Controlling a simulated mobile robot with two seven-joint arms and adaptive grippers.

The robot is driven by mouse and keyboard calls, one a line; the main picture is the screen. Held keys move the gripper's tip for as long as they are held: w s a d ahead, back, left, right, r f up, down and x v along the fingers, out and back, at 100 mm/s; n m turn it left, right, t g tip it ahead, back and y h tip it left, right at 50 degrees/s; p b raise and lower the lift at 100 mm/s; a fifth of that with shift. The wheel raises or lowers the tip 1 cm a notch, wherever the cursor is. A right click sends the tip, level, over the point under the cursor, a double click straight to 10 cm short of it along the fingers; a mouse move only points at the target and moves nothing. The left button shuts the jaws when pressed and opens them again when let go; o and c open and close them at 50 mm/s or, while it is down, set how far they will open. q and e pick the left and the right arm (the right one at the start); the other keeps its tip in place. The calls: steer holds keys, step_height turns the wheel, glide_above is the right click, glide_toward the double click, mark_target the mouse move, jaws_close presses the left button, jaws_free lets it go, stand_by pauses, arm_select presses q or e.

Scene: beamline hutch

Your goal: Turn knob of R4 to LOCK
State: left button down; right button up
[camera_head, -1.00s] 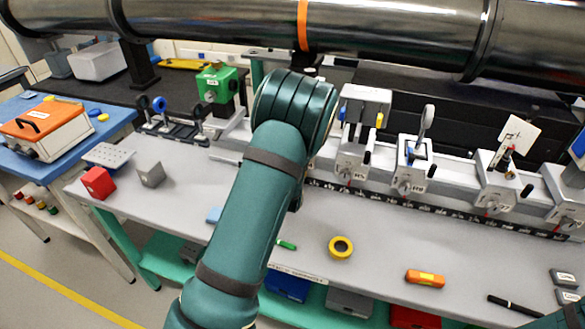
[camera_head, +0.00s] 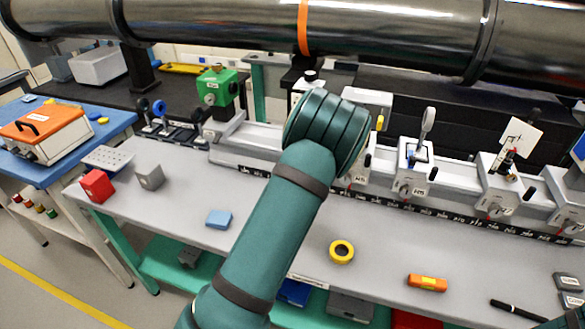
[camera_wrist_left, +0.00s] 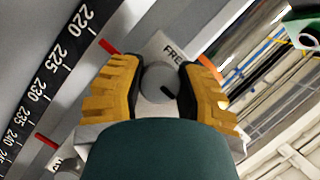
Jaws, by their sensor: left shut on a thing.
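In the left wrist view, my left gripper (camera_wrist_left: 158,75) has its yellow ribbed fingers on both sides of a round grey knob (camera_wrist_left: 157,84), closed on it. A short black mark shows on the knob's lower right. A white label (camera_wrist_left: 171,50) beside the knob reads "FRE", the rest cut off. The rider's name and any LOCK mark are hidden, so I cannot confirm that it is R4. In the head view my left arm covers this gripper and the knob. My right gripper is not in view.
Neighbouring riders (camera_head: 413,165) stand along the scaled rail (camera_head: 440,211). A large metal pipe (camera_head: 400,38) crosses above. A yellow ring (camera_head: 341,251), orange level (camera_head: 427,282) and blue block (camera_head: 219,218) lie on the grey bench (camera_head: 385,250).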

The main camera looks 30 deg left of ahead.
arm_select(q)
steer(key=c, duration=0.6)
jaws_free()
steer(key=v, duration=1.2)
steer(key=shift+f, duration=0.1)
